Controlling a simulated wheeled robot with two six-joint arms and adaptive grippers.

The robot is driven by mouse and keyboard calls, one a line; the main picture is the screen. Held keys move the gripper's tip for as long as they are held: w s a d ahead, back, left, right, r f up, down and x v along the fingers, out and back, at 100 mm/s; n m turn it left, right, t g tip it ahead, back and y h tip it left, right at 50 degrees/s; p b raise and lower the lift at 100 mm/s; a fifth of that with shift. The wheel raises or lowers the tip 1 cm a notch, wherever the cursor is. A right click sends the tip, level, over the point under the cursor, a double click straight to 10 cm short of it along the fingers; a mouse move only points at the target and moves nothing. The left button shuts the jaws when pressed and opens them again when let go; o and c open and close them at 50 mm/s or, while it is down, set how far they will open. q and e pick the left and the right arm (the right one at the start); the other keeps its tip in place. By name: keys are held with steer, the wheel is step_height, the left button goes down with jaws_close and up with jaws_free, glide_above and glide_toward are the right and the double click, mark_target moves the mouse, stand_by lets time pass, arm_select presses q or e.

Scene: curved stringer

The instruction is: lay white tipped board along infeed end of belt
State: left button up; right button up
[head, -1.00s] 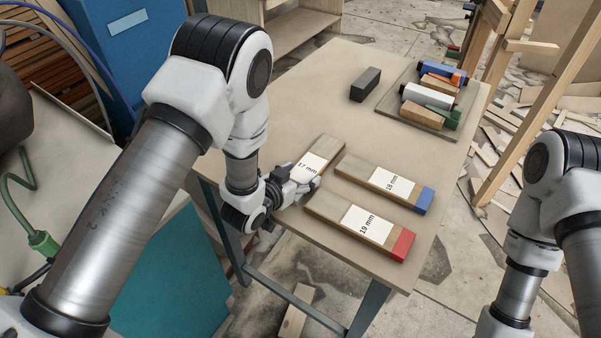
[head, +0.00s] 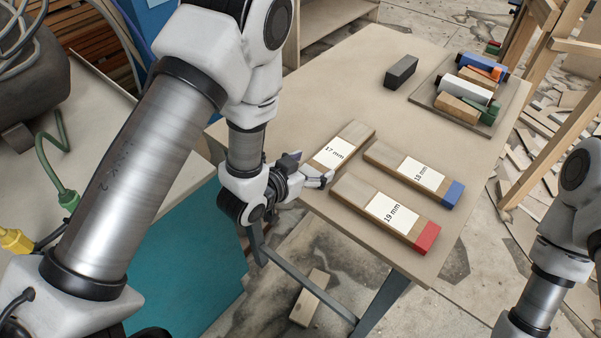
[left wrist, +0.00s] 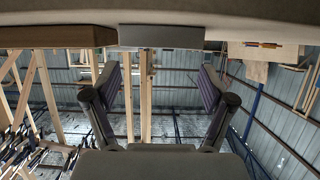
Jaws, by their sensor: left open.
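The 17 mm board (head: 351,134) lies on the table, a white label on its top. Its near end is partly hidden by my left gripper in the head view. My left gripper (head: 308,168) is open and empty at that end. In the left wrist view, which looks upside down, a pale grey-white end face (left wrist: 160,37) stands ahead, centred between the spread fingers (left wrist: 160,95); it appears to be the board's white tip. The fingers do not appear to touch it. I cannot make out a belt. My right gripper is out of frame.
The blue-tipped 18 mm board (head: 395,157) and red-tipped 19 mm board (head: 350,192) lie to the right. A dark block (head: 401,71) and a tray (head: 428,98) of coloured pieces are farther back. The table (head: 330,70) is clear at back left.

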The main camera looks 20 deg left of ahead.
arm_select(q)
steer(key=v, duration=0.5)
steer(key=shift+s+a+r+p, duration=0.1)
steer(key=shift+s+p, duration=0.1)
steer(key=shift+p, duration=0.1)
steer(key=s+a+f+n+g+y, duration=0.1)
steer(key=s+a+f+g, duration=0.2)
steer(key=s+f, duration=0.4)
steer(key=s+a+f+n+g+y, duration=0.2)
steer(key=s+f+g, duration=0.3)
steer(key=f, duration=0.6)
steer(key=shift+s+a+f+y, duration=0.3)
steer(key=shift+s+a+f, duration=0.15)
steer(key=shift+s, duration=0.4)
steer(key=o, duration=0.3)
steer(key=s+f+g, duration=0.1)
steer(key=s, duration=0.2)
steer(key=s+a+f+n+g, duration=0.1)
steer(key=s+g, duration=0.1)
steer(key=s, duration=0.1)
steer(key=s+a+f+g, duration=0.1)
steer(key=s+f+g, duration=0.1)
steer(key=s, duration=0.1)
steer(key=shift+s+f+y, duration=0.15)
steer(key=shift+s+y, duration=0.2)
steer(key=shift+y, duration=0.05)
